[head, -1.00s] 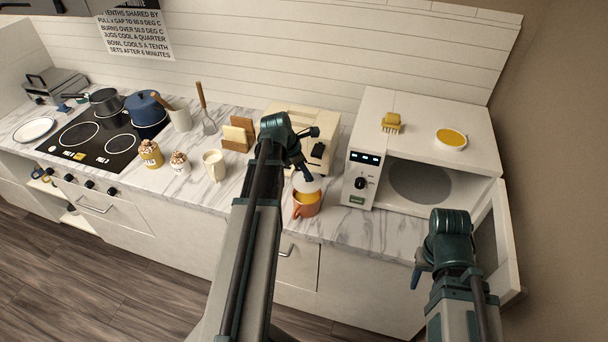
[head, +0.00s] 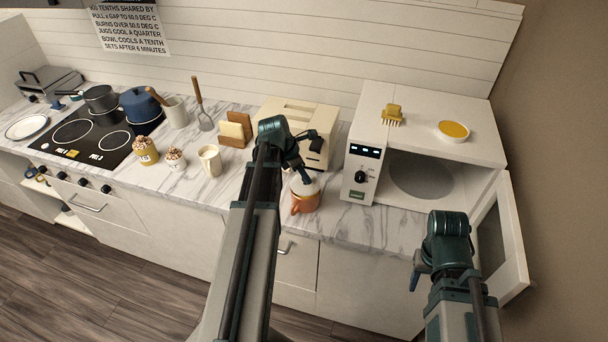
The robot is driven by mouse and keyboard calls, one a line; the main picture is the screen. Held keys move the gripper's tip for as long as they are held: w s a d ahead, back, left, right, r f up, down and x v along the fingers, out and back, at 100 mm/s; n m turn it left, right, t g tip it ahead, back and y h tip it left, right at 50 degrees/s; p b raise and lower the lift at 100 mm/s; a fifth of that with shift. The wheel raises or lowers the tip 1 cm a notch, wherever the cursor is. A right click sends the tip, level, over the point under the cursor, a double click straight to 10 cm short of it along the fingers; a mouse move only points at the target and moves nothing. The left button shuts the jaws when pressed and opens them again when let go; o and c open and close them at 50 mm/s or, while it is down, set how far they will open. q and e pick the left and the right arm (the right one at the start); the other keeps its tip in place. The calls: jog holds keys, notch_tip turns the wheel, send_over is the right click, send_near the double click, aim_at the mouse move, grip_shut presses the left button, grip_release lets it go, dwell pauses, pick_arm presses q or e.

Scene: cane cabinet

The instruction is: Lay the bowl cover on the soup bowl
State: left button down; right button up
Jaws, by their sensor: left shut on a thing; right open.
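The orange-brown soup bowl (head: 304,203), with a side handle, stands on the marble counter in front of the toaster. My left gripper (head: 305,179) is shut on the pale round bowl cover (head: 306,187), directly over the bowl. The cover hides most of the bowl's opening; a little orange soup or rim shows at the edge. It appears to be at the rim, but I cannot tell whether it rests flat or touches all round. My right gripper (head: 416,274) is open and empty, in front of the microwave and away from the bowl.
The cream toaster (head: 291,128) stands just behind the bowl. The microwave (head: 360,174) is to the right, its door (head: 511,240) open; a yellow-filled white bowl (head: 455,138) and a yellow brush (head: 392,114) sit on top. A cream mug (head: 210,160) and jars stand left.

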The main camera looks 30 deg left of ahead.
pick_arm(q)
jog(key=shift+f+b, duration=0.85)
jog(key=shift+b, duration=0.05)
dwell(0.8)
jog(key=c, duration=0.6)
grip_release()
jog(key=shift+o, duration=0.2)
jog(key=shift+r, duration=0.1)
jog(key=p+v, duration=1.2)
jog(key=v, duration=0.1)
jog(key=shift+r+p, duration=0.25)
jog(key=shift+p, duration=0.15)
jog(key=shift+s, duration=0.1)
